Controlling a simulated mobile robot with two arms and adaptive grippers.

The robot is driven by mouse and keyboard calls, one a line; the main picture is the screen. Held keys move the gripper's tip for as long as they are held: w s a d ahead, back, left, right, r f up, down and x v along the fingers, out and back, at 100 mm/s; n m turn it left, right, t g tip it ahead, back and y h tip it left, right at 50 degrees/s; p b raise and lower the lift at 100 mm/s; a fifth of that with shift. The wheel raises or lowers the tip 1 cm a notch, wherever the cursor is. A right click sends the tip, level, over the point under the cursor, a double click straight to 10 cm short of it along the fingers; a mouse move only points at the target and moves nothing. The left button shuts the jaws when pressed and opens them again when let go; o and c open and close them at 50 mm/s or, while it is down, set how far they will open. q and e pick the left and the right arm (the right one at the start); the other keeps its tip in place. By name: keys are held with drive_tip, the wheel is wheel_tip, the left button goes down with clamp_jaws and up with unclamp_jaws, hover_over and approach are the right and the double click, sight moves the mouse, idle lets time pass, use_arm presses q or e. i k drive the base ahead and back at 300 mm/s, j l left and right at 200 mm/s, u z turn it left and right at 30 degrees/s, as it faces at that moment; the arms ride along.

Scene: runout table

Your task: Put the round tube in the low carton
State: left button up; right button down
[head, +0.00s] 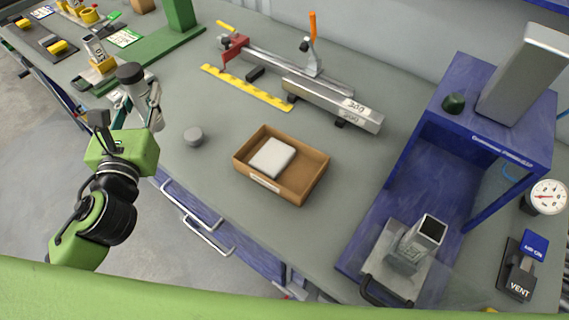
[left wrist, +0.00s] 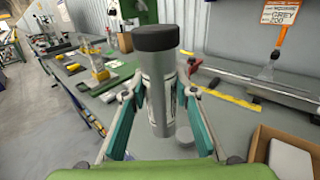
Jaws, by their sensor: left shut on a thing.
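The round tube (head: 133,84) is a grey cylinder with a dark cap on top. My left gripper (head: 137,102) is shut on it and holds it at the left, over or near the table's front edge. In the left wrist view the tube (left wrist: 156,85) stands nearly upright between the two fingers (left wrist: 158,110). The low carton (head: 308,187) is an open brown box in the middle of the table, to the right of the gripper. A pale flat block (head: 271,157) lies in its left part. The carton also shows at the right edge of the left wrist view (left wrist: 259,145). My right gripper is not in view.
A small grey round piece (head: 193,136) lies between gripper and carton. Behind are a yellow strip (head: 245,88) and a long clamp rail with square tubes (head: 330,104). A blue press frame (head: 440,135) stands at the right, with a square tube (head: 420,240) under it.

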sight(301, 178)
drive_tip(key=k+l, duration=0.15)
drive_tip(key=l, duration=0.25)
drive_tip(key=k+l, duration=0.15)
drive_tip(key=l, duration=0.25)
drive_tip(key=k+l, duration=0.2)
drive_tip(key=l, duration=0.2)
drive_tip(key=k+l, duration=0.15)
drive_tip(key=l, duration=0.25)
